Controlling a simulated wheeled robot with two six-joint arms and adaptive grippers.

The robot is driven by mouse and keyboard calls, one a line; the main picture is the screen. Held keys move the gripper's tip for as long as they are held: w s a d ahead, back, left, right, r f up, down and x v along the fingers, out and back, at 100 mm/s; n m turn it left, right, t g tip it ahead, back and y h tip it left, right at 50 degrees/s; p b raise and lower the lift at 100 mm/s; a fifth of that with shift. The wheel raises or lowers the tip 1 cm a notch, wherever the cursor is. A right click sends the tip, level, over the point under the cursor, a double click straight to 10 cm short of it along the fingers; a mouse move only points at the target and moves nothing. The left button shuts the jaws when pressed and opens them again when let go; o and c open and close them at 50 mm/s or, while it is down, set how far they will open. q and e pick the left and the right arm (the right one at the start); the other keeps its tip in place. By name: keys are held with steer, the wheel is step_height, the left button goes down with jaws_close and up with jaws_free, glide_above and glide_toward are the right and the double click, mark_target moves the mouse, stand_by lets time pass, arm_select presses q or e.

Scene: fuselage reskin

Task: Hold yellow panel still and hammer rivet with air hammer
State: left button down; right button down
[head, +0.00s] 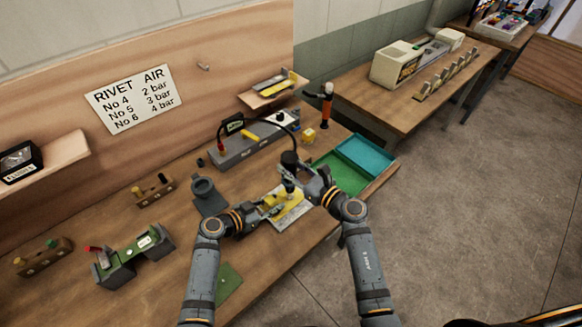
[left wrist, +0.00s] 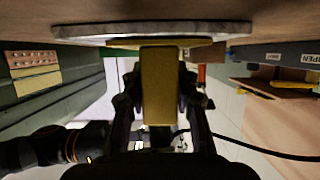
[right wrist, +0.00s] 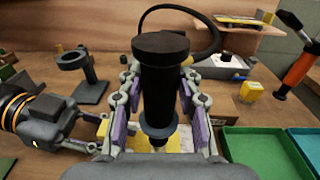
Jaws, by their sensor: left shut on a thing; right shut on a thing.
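The yellow panel (head: 296,197) lies on a pale grey plate (head: 293,219) near the front edge of the bench. My left gripper (head: 274,208) is shut on the panel; the left wrist view shows the yellow piece (left wrist: 160,85) between its fingers. My right gripper (head: 296,178) is shut on the black air hammer (head: 289,159), which is upright with its lower end over the panel. In the right wrist view the air hammer (right wrist: 162,85) sits between the fingers. I cannot tell whether its tip touches the panel. The rivet is hidden.
A green tray (head: 341,178) and a teal tray (head: 366,153) stand right of my right gripper. A grey unit (head: 240,150) with a black hose stands behind. An orange-handled hammer (head: 326,105) stands at the back. A grey ring stand (head: 208,195) is to the left.

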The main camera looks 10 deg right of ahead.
mark_target(291, 157)
steer(key=shift+w+r, duration=0.15)
steer(key=shift+r, duration=2.85)
arm_select(q)
steer(key=c, duration=1)
jaws_free()
steer(key=shift+o, duration=0.2)
steer(key=v, duration=1.1)
steer(key=shift+a, duration=0.1)
steer(key=shift+s+a+r, duration=0.15)
steer(key=shift+s+a, duration=0.05)
steer(key=shift+a, duration=0.1)
